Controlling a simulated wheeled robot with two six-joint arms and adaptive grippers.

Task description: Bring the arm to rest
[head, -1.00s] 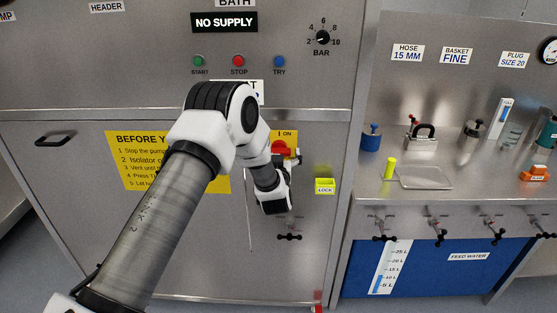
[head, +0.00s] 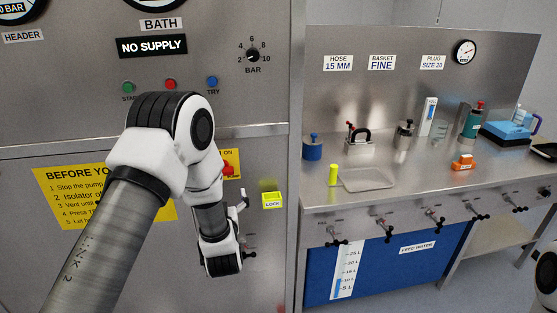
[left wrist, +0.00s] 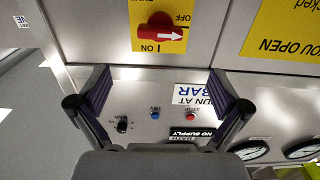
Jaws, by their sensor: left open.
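My left arm comes in from the left in the head view and bends down in front of the steel panel (head: 75,115). Its wrist hides part of the panel and most of the gripper. In the left wrist view my left gripper (left wrist: 162,95) is open, its two dark fingers wide apart with nothing between them. Beyond them is the panel face with the red isolator knob (left wrist: 160,34) on a yellow plate; its white arrow points right in that view. The knob also shows beside my wrist in the head view (head: 228,168). My right gripper is not in view.
A yellow lock box (head: 272,200) is on the panel right of my wrist. The steel bench (head: 430,175) holds a tray (head: 370,187), a yellow cylinder (head: 333,175), an orange item (head: 462,162) and several vessels. Taps (head: 435,220) project below its front edge.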

